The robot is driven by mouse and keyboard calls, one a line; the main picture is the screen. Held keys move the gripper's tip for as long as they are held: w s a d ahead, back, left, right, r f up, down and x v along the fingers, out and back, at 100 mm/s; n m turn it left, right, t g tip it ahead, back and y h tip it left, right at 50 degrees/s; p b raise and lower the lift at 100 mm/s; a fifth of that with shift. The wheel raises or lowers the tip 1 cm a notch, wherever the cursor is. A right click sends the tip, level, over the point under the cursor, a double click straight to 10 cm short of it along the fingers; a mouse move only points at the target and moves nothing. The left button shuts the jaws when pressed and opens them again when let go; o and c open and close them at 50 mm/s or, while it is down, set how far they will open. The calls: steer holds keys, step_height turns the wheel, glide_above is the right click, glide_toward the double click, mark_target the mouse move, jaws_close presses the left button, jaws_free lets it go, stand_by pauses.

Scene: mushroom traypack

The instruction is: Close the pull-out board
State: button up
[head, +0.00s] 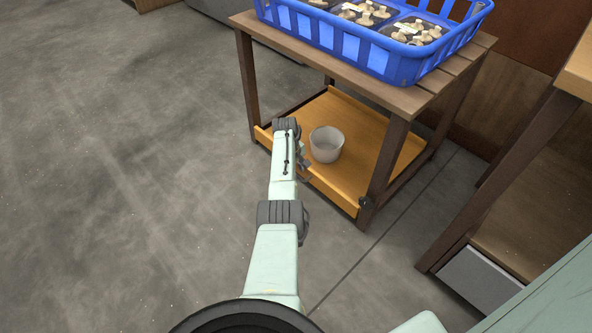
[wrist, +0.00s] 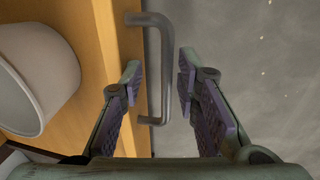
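The pull-out board (head: 374,128) is an orange-brown wooden shelf low in a small wooden table. In the head view its front edge runs close to the two front legs; I cannot tell how far out it stands. In the wrist view the board (wrist: 92,100) fills the left, with a grey bar handle (wrist: 168,75) on its front. My gripper (wrist: 158,88) is open, one finger on each side of the handle's bar, with visible gaps and no clear grip. In the head view my arm hides the handle, and my gripper (head: 304,168) shows only partly at the board's front.
A light grey pot (head: 326,145) stands on the board, close behind its front; it also shows in the wrist view (wrist: 35,75). A blue crate (head: 345,42) of mushroom trays sits on the tabletop (head: 425,86). Another wooden table (head: 578,70) stands right. The floor left is clear.

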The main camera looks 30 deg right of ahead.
steer(key=shift+a+r, duration=0.1)
step_height(320, 180, up, 12)
steer(key=a, duration=0.2)
steer(key=shift+s+f, duration=0.2)
steer(key=shift+s, duration=0.15)
stand_by(0.5)
